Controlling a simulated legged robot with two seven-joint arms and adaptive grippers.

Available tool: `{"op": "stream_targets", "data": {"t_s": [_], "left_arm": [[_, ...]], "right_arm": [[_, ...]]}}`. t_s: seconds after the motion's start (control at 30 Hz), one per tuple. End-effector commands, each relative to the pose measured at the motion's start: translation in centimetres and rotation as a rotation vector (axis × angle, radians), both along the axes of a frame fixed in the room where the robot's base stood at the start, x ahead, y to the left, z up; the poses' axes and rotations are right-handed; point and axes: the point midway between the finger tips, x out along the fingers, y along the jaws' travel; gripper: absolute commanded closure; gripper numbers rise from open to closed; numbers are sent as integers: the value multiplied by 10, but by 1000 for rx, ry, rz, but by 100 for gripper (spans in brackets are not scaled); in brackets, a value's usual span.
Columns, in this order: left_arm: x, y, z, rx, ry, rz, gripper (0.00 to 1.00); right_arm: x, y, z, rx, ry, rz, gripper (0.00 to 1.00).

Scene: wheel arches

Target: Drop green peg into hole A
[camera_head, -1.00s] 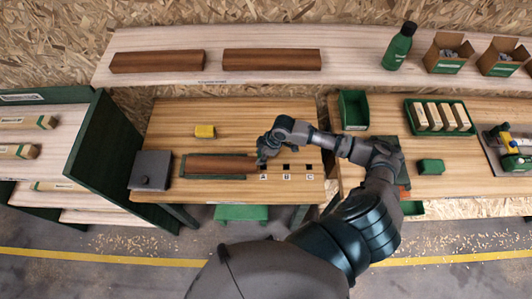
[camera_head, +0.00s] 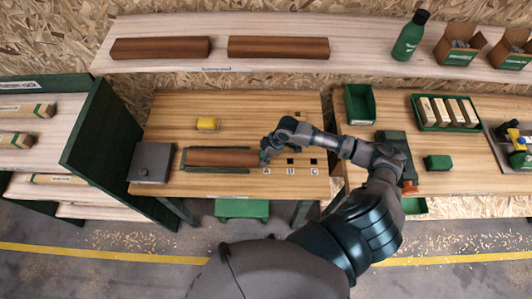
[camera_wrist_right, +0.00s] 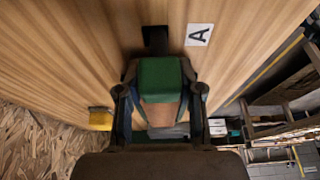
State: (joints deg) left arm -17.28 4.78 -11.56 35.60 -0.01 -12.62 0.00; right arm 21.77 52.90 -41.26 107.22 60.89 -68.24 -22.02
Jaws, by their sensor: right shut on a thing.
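The green peg (camera_wrist_right: 160,78) is held between the fingers of my right gripper (camera_wrist_right: 160,95) in the wrist view. It has a green end and a brown wooden part. A dark square hole, hole A (camera_wrist_right: 155,38), lies just beyond the peg's green end, beside the white label A (camera_wrist_right: 198,35). The peg seems apart from the hole; its height above the wood is hard to tell. In the head view, my right gripper (camera_head: 265,154) is over the workbench just behind label A (camera_head: 266,171), and it hides the hole. My left gripper is not in view.
Hole B (camera_head: 290,161) and hole C (camera_head: 313,161) are to the right. A brown block in a green tray (camera_head: 215,171) lies close left of the gripper. A yellow block (camera_head: 207,124) and a grey box (camera_head: 152,163) stand farther left. The bench between the yellow block and gripper is clear.

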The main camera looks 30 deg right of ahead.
Motion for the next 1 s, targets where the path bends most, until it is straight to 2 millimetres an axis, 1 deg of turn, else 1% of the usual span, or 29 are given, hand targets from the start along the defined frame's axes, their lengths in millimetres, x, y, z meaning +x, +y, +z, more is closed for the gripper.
{"op": "stream_targets", "data": {"t_s": [0.1, 0.2, 0.23, 0.27, 0.3, 0.33, 0.5, 0.57, 0.67, 0.73, 0.87, 1.0], "left_arm": [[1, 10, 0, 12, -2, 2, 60], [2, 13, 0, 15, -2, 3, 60], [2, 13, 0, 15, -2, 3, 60], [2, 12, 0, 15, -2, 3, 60], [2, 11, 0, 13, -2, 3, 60], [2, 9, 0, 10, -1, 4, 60], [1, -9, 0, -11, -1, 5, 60], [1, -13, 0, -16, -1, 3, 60], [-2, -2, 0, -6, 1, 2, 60], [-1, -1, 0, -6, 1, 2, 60], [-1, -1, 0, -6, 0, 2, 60], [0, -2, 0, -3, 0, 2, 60]], "right_arm": [[-2, -1, -2, 8, 4, 1, 100], [-1, -2, -2, 10, 3, 1, 100], [-1, -3, -2, 10, 3, 1, 59], [-1, -3, -2, 11, 3, 1, 52], [-1, -3, -1, 11, 2, 1, 42], [-1, -3, -1, 11, 1, 1, 35], [0, -1, 0, 9, -2, 1, 35], [0, -1, 1, 9, -3, 1, 35], [0, 0, 3, 6, -4, 2, 35], [-1, -1, 8, 4, -4, 1, 35], [-4, -11, 28, 4, -6, 0, 35], [-10, -26, 56, 8, -4, 0, 35]]}}
